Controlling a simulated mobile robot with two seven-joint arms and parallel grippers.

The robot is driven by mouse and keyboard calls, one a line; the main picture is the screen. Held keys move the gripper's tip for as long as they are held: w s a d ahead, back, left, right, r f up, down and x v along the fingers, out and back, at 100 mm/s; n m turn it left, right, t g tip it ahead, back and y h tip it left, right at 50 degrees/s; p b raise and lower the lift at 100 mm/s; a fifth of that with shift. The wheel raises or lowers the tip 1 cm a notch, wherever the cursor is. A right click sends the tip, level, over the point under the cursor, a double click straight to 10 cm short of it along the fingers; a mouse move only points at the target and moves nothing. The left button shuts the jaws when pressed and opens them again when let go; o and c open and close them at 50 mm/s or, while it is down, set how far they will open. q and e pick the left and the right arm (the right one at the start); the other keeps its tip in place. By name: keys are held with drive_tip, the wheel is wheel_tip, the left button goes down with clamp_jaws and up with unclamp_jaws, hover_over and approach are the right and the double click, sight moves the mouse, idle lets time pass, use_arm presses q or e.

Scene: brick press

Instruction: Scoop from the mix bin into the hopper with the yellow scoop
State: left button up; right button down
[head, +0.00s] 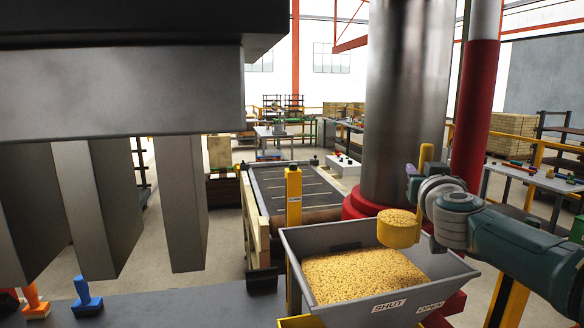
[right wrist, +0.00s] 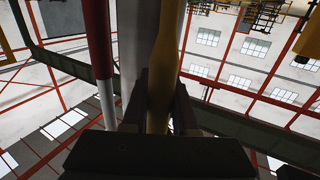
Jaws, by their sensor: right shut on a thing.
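The yellow scoop (head: 398,234) is upright and heaped with yellow grainy mix in the head view. It hangs over the back right part of the hopper (head: 459,268), a grey sloped-wall container labelled SHUT and OPEN, holding a bed of the same mix (head: 360,272). My right gripper (head: 418,187) is shut on the scoop's upright handle, which also shows between the fingers in the right wrist view (right wrist: 166,60). I cannot make out a separate mix bin. My left gripper is not in view.
A thick steel column (head: 404,100) with a red base stands just behind the hopper. Heavy grey press blocks (head: 182,200) hang at the left. A roller conveyor (head: 290,187) lies beyond, and a yellow post (head: 293,205) rises at the hopper's left.

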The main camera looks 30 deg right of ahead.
drive_tip(key=w+a+r+n+t+b, duration=0.1)
drive_tip(key=w+a+n+t+b, duration=0.15)
drive_tip(key=a+n+b, duration=0.3)
drive_tip(key=w+a+r+n+t+b, duration=0.1)
drive_tip(key=a+n+t+b, duration=0.2)
drive_tip(key=a+n+b, duration=0.3)
drive_tip(key=w+a+f+n+t+y, duration=0.1)
drive_tip(key=a+f+n+y, duration=0.2)
drive_tip(key=n, duration=0.6)
drive_tip(key=w+a+f+n+t+y+p, duration=0.1)
drive_tip(key=a+f+n+t+y, duration=0.1)
drive_tip(key=n+y, duration=0.4)
drive_tip(key=shift+w+a+f+n, duration=0.4)
drive_tip(key=shift+a+n, duration=0.5)
drive_tip(key=shift+n, duration=0.95)
drive_tip(key=shift+t, duration=0.25)
